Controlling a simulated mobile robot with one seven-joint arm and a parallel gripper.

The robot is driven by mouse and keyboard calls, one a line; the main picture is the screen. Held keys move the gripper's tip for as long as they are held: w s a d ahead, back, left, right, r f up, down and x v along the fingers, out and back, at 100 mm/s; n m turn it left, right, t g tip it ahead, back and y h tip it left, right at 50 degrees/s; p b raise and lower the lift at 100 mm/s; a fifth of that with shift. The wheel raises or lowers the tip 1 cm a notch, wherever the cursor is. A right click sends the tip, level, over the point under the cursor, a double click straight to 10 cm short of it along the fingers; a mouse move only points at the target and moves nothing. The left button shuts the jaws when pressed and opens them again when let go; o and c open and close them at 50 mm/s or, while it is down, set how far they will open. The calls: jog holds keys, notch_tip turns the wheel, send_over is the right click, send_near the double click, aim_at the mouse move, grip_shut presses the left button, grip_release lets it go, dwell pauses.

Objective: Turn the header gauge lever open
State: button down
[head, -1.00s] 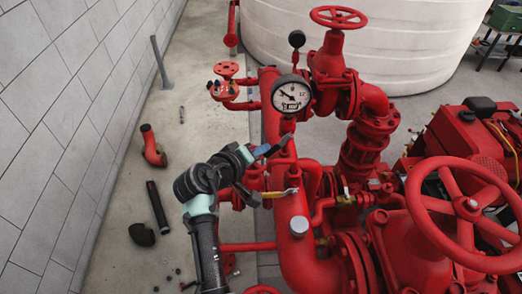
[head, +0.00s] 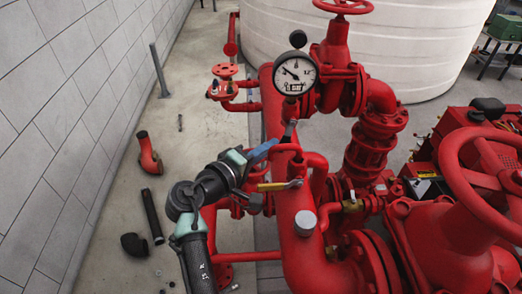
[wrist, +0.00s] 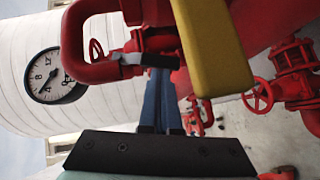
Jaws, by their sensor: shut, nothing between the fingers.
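The round white pressure gauge (head: 295,73) stands on top of the red header pipe (head: 293,212), and it also shows in the wrist view (wrist: 57,77). A small dark grey lever (head: 289,132) sits just below the gauge; a grey and black lever (wrist: 146,60) shows past my fingers in the wrist view. A yellow lever (head: 279,186) lies nearer along the header and looms close at the upper right of the wrist view (wrist: 210,45). My gripper (head: 272,146) has blue fingers, shut and empty, beside the header just left of and below the grey lever. Contact cannot be told.
Red pipes and a large handwheel (head: 480,185) fill the right. A smaller red valve (head: 226,85) stands behind on the left. A white tank (head: 400,45) is at the back. Loose pipe pieces (head: 153,215) lie on the floor near the block wall. Floor left of the header is mostly open.

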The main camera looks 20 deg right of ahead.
jog(key=shift+s+d+f+n+h+b, duration=0.15)
jog(key=shift+d+f+n+h+b, duration=0.45)
jog(key=shift+b, duration=0.4)
jog(key=shift+d+b, duration=0.15)
jog(key=shift+b, duration=0.15)
jog(key=shift+d, duration=0.15)
jog(key=shift+f, duration=0.1)
